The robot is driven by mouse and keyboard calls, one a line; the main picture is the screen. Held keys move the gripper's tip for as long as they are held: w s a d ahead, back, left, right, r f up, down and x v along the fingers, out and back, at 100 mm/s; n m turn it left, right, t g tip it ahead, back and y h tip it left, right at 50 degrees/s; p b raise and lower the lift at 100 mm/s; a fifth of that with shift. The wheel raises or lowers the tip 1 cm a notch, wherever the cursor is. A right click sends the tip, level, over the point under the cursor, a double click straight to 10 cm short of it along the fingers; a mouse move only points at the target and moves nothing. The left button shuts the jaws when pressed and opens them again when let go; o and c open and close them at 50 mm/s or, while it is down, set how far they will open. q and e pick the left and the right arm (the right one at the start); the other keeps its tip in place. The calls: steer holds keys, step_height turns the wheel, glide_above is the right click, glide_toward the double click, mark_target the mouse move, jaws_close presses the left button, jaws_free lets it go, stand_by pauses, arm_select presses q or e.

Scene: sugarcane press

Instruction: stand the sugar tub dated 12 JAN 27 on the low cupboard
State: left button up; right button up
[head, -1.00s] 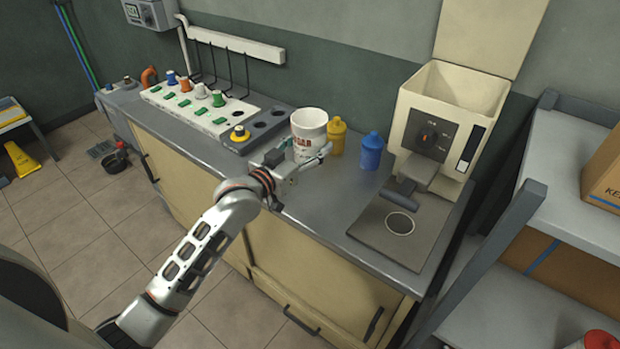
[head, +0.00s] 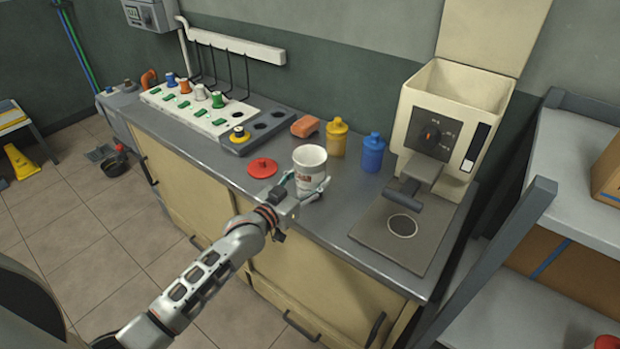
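A white tub (head: 311,160) with dark red print stands upright, open-topped, in the head view, near the front edge of the grey-topped low cupboard (head: 335,222). I cannot read a date on it. My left gripper (head: 307,192) has its fingers around the tub's lower part and appears shut on it. I cannot tell whether the tub's base touches the top. A red round lid (head: 262,168) lies on the top just left of the tub. My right gripper is not in view.
A white rack (head: 200,112) is at the left, a cream machine (head: 440,130) at the right. A shelf (head: 570,190) stands far right.

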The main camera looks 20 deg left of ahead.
arm_select(q)
steer(key=shift+f, duration=0.1)
steer(key=o, duration=1.5)
steer(key=shift+o, duration=0.2)
steer(key=shift+r, duration=0.2)
steer(key=f+v, duration=0.1)
steer(key=v, duration=1.1)
steer(key=s+d+f+g+y, duration=0.2)
steer(key=s+f+g, duration=0.3)
steer(key=s+f, duration=1.4)
steer(key=shift+s+d+f+m+g+y+p, duration=0.35)
steer(key=shift+s+d, duration=0.25)
steer(key=shift+s, duration=0.4)
